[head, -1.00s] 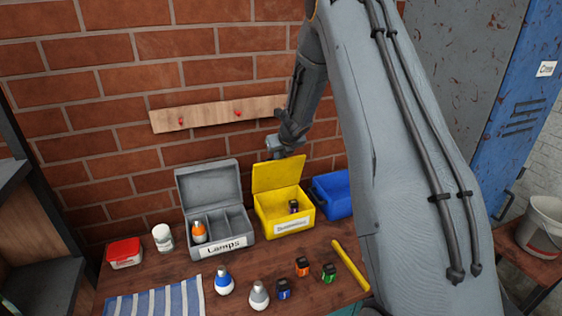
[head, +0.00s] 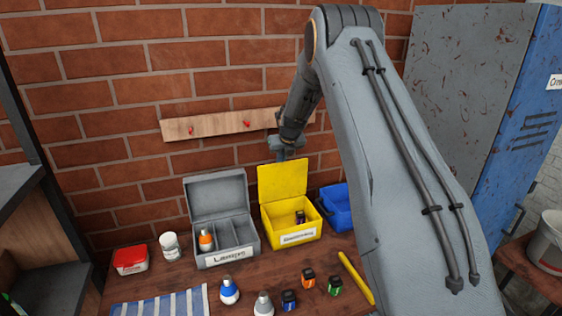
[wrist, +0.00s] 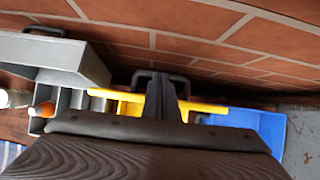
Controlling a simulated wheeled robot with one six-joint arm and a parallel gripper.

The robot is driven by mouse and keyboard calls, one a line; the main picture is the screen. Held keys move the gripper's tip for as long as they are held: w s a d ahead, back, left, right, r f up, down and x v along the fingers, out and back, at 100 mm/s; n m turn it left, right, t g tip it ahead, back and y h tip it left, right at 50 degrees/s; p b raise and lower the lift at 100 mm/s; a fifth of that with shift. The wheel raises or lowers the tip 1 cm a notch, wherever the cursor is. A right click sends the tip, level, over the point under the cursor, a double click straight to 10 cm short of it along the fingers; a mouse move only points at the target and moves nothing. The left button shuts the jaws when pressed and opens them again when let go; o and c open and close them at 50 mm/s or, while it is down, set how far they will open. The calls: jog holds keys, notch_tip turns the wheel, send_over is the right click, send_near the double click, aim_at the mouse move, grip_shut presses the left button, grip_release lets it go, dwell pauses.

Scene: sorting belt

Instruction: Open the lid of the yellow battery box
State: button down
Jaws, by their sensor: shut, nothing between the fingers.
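The yellow battery box (head: 272,234) stands on the bench with its lid (head: 283,180) raised, about upright at the back. Its front label is too small to read, and a dark battery (head: 300,217) lies inside. My gripper (head: 288,152) is shut and empty, just above and behind the lid's top edge; I cannot tell whether it touches. In the wrist view my gripper (wrist: 165,95) hides the middle of the yellow lid (wrist: 205,108), which shows as a thin strip on both sides.
A grey open box labelled Lamps (head: 190,203) with an orange bulb stands left, a blue bin (head: 335,222) right. Bulbs, several small batteries and a yellow stick (head: 356,277) lie in front. The brick wall and a peg rail (head: 215,125) are close behind.

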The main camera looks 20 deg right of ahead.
jog(key=shift+d, duration=0.2)
dwell(0.3)
jog(key=v, duration=0.8)
jog(key=s+a+r+m+t+b, duration=0.1)
jog(key=s+a+m+t+b, duration=0.15)
jog(key=a+m, duration=0.45)
jog(key=s+a+f+m+g+b, duration=0.2)
jog(key=s+f+m+b, duration=0.1)
jog(key=s+m, duration=0.6)
jog(key=s+a+f+m+g+b, duration=0.2)
jog(key=s+f+m, duration=0.4)
jog(key=s+m, duration=0.4)
jog(key=s+a+f+m+g+b, duration=0.3)
jog(key=s+m, duration=0.7)
jog(key=s, duration=0.8)
notch_tip(320, 180, down, 2)
jog(key=shift+s+f+b, duration=0.1)
jog(key=shift+s+b, duration=0.1)
jog(key=shift+b, duration=0.3)
jog(key=shift+s, duration=0.1)
